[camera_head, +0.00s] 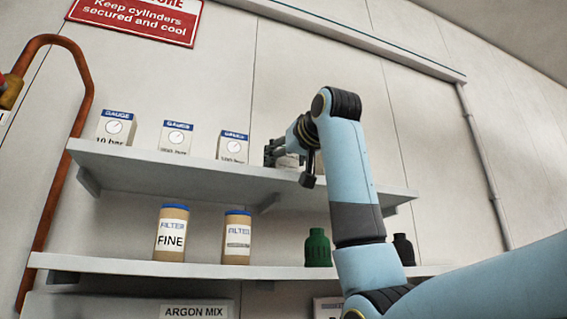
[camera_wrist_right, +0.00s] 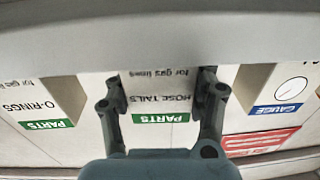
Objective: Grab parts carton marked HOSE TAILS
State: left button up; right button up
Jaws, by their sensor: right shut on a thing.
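The HOSE TAILS parts carton (camera_wrist_right: 158,84) is a white box with a green PARTS band. In the right wrist view it appears upside down, between the two fingers of my right gripper (camera_wrist_right: 160,97). The fingers are shut on its sides. In the head view my right gripper (camera_head: 281,154) is at the upper shelf (camera_head: 190,171), right of the gauge boxes, and mostly hides a pale carton (camera_head: 289,161) there. I cannot tell whether the carton is clear of the shelf. My left gripper is not in view.
An O-RINGS carton (camera_wrist_right: 30,95) and a GAUGE box (camera_wrist_right: 285,92) flank the held carton in the wrist view. The lower shelf (camera_head: 190,269) holds FILTER tubs (camera_head: 172,234), a green bottle-shaped item (camera_head: 318,248) and a black one (camera_head: 403,250). An orange-brown pipe (camera_head: 74,130) stands left.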

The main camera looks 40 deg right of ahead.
jog(key=shift+c, duration=0.6)
jog(key=shift+r, duration=0.15)
